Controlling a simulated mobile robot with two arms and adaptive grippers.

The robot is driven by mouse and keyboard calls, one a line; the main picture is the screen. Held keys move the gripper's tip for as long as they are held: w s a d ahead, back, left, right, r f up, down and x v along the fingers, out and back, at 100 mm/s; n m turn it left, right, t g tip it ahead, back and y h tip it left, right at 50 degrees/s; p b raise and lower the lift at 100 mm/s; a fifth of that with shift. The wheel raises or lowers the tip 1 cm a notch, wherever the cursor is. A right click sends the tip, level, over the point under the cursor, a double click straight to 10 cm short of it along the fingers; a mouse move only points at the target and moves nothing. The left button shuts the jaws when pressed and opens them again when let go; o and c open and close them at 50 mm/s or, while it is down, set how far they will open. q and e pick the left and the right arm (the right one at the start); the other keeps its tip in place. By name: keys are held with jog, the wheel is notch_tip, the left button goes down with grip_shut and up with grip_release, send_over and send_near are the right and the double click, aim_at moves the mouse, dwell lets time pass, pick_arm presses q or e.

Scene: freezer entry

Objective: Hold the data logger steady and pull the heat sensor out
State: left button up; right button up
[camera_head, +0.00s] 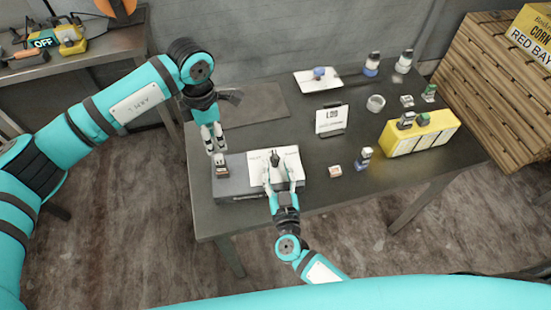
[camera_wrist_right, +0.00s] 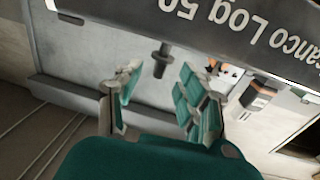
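The data logger (camera_head: 233,184) is a flat grey box at the table's front left with a pale panel on top. In the right wrist view its dark strip (camera_wrist_right: 225,22) carries upside-down lettering. A dark plug-like piece (camera_head: 274,158), likely the heat sensor, stands on the pale panel; it also shows in the right wrist view (camera_wrist_right: 162,60). My right gripper (camera_head: 279,174) is open, its fingers on either side of the plug, with gaps visible. My left gripper (camera_head: 217,153) points down at the logger's left end, above a small dark brown piece (camera_head: 222,171); its contact and opening are unclear.
A pinkish block (camera_head: 335,171) lies near the front edge. A dark mat (camera_head: 262,106) lies behind the logger.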

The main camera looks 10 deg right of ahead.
aim_at(225, 165)
jog(key=shift+w, duration=2)
jog(key=shift+c, duration=0.4)
grip_shut()
pick_arm(q)
jog(key=shift+o, duration=1.2)
jog(key=shift+f, duration=0.1)
jog(key=m, duration=0.1)
jog(key=m+h, duration=0.1)
jog(key=shift+a+f+m+h, duration=0.3)
jog(key=shift+a, duration=0.1)
jog(key=shift+d+f, duration=0.1)
jog(key=shift+f, duration=0.4)
jog(key=f, duration=0.3)
jog(key=d+f, duration=0.1)
jog(key=f, duration=0.6)
jog(key=shift+d+f, duration=0.3)
jog(key=shift+f, duration=0.05)
